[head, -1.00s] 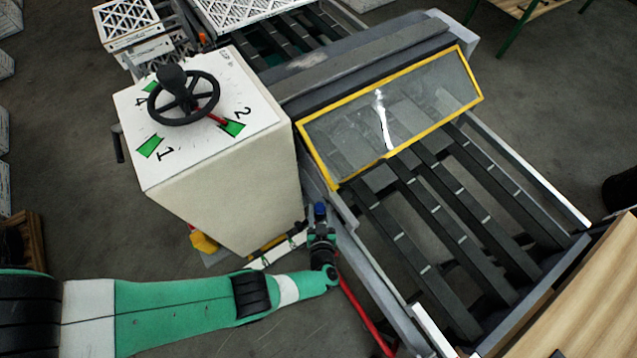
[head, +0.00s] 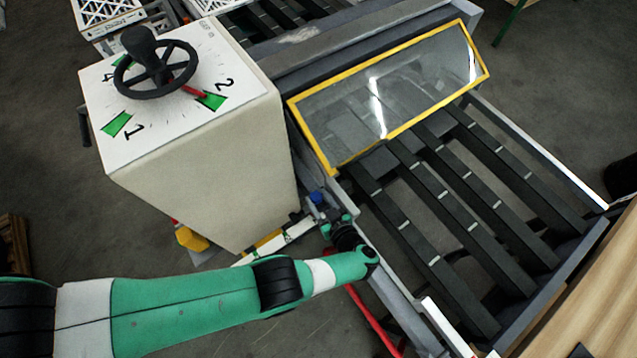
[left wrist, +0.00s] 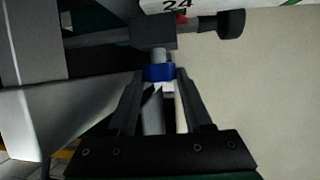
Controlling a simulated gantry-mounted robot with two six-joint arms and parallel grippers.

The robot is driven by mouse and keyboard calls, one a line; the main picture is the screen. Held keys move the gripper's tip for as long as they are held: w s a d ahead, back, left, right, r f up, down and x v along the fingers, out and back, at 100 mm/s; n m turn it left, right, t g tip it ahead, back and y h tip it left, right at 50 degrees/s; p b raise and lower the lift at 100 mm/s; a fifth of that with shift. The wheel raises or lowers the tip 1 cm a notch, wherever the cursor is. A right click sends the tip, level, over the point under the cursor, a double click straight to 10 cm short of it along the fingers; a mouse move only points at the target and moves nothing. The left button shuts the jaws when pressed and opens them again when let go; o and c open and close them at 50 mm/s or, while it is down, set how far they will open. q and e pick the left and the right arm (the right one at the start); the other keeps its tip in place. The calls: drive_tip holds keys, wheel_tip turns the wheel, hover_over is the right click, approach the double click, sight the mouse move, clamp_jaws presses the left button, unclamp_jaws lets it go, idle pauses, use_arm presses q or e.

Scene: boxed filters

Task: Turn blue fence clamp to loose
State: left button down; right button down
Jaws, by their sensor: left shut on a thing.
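The blue fence clamp (head: 317,197) is a small blue piece beside the machine's rail, at the base of the white cabinet. In the left wrist view it shows as a blue collar (left wrist: 159,72) on a grey post. My left gripper (head: 325,212) reaches it from below. In the left wrist view the two dark fingers of the gripper (left wrist: 158,80) are shut on the blue clamp, one on each side. Part of the clamp is hidden by the fingers. My right gripper is not in view.
A white cabinet (head: 205,140) with a black handwheel (head: 155,70) and numbered dial stands left of the clamp. A yellow-framed clear guard (head: 390,95) covers dark conveyor rails (head: 440,190) at right. A scale marked 24 (left wrist: 178,5) and a black knob (left wrist: 231,23) sit close above the clamp.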

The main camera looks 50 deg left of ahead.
use_arm(q)
drive_tip(key=shift+r, duration=0.1)
drive_tip(key=shift+c, duration=1.6)
unclamp_jaws()
